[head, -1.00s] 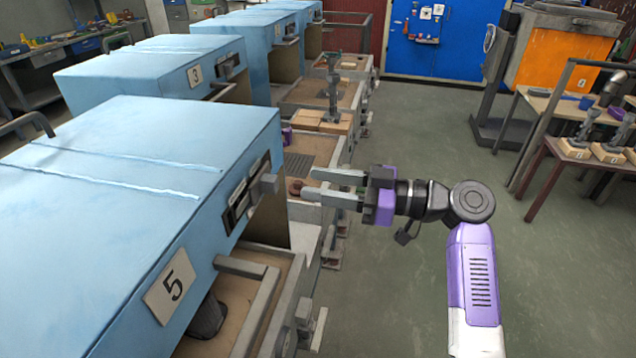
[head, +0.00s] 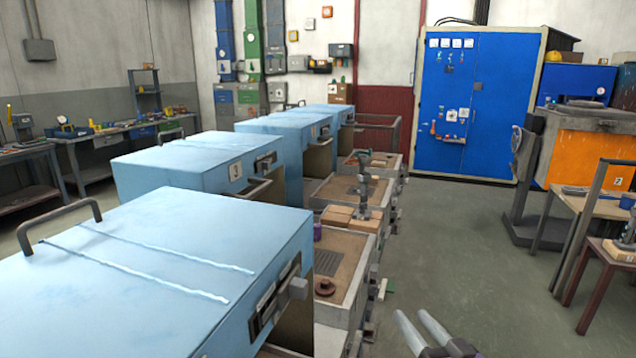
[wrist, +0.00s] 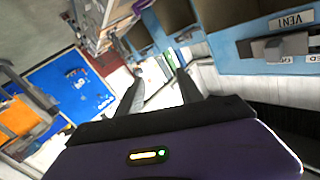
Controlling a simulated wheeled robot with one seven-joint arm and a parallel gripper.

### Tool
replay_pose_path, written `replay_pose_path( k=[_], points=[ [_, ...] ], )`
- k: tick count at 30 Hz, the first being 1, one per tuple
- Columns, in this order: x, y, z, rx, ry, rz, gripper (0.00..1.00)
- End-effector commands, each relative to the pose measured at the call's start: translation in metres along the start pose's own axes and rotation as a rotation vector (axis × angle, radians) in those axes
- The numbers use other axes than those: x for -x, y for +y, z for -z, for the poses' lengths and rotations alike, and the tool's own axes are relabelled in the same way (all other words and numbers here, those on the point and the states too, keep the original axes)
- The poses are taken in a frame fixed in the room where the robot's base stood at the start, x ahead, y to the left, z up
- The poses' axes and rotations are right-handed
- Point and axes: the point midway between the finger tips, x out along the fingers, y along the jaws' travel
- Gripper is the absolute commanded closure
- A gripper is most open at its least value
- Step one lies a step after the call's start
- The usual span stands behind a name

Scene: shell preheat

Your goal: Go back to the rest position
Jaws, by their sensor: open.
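My gripper (head: 424,330) shows at the bottom edge of the head view, right of the blue oven row, with its two grey fingers apart and nothing between them. The rest of my arm is out of the head view. In the wrist view my gripper (wrist: 152,88) points into the room, its fingers spread and empty. A blue box with a VENT label (wrist: 291,20) shows at the upper right there.
The nearest blue oven (head: 150,270) fills the lower left. A brown ring-shaped part (head: 325,287) lies on the tray beside it. A blue cabinet (head: 480,100) and an orange unit (head: 578,150) stand at the back right. The green floor (head: 470,240) between is clear.

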Motion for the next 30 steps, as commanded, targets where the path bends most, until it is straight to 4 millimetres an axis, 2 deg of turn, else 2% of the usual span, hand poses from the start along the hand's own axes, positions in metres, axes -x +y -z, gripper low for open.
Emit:
replay_pose_path(
  k=[1, 3, 7, 11, 17, 21, 30],
  points=[
    [0.021, 0.006, -0.016, -0.001, 0.006, -0.052, 0.56],
    [0.047, 0.013, -0.029, 0.001, 0.027, -0.118, 0.56],
    [0.099, 0.018, -0.047, 0.021, 0.064, -0.213, 0.56],
    [0.152, 0.013, -0.06, 0.054, 0.092, -0.278, 0.56],
    [0.231, -0.007, -0.068, 0.116, 0.117, -0.33, 0.56],
    [0.281, -0.028, -0.069, 0.162, 0.112, -0.341, 0.56],
    [0.374, -0.075, -0.074, 0.255, 0.001, -0.326, 0.56]
  ],
)
